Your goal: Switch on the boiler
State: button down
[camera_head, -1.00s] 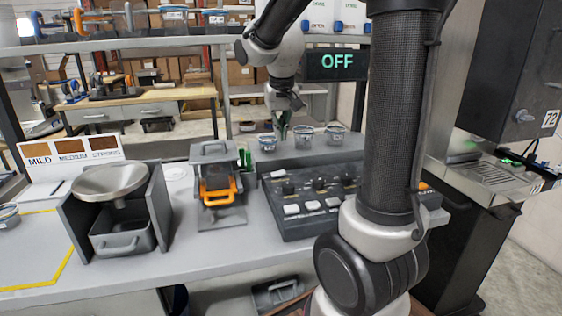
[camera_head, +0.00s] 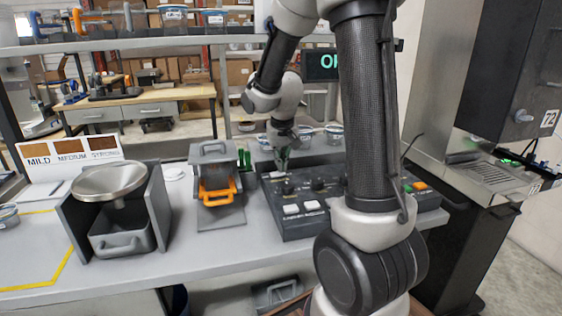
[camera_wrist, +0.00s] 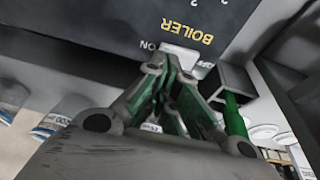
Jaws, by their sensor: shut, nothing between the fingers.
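The boiler switch (camera_wrist: 204,66) shows in the wrist view as a pale plate with "ON" lettering beside it, under a yellow "BOILER" label (camera_wrist: 187,31) on the dark control panel. The same panel (camera_head: 290,226) lies on the bench in the head view, where the boiler switch is too small to make out. My gripper (camera_head: 282,166) is over the panel's back left corner. In the wrist view my gripper (camera_wrist: 172,62) is shut and empty, its tips overlapping the switch's edge. I cannot tell whether they touch it. The green-lit display (camera_head: 322,66) is partly hidden by my arm; only its first letters show.
Several small tubs (camera_head: 305,136) stand behind the panel. A grey device with an orange handle (camera_head: 217,192) stands left of the panel, and a hopper with a metal bowl (camera_head: 110,182) further left. A tall dark machine (camera_head: 507,75) stands at the right.

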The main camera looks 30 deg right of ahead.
aim_at(288, 178)
jog(key=shift+f, duration=0.1)
jog(key=shift+s+d+f, duration=0.1)
jog(key=shift+d+f, duration=0.15)
jog(key=shift+f, duration=0.15)
jog(key=shift+r, duration=0.1)
jog(key=shift+a, duration=0.15)
jog(key=shift+w+a+r, duration=0.25)
jog(key=shift+w+a, duration=0.05)
jog(key=shift+a, duration=0.35)
jog(key=shift+r, duration=0.35)
jog(key=s+d+r, duration=0.1)
jog(key=r, duration=0.5)
jog(key=s+d+r, duration=0.1)
jog(key=s+r, duration=0.1)
jog(key=r, duration=0.4)
jog(key=shift+s+r, duration=0.25)
jog(key=shift+r, duration=0.05)
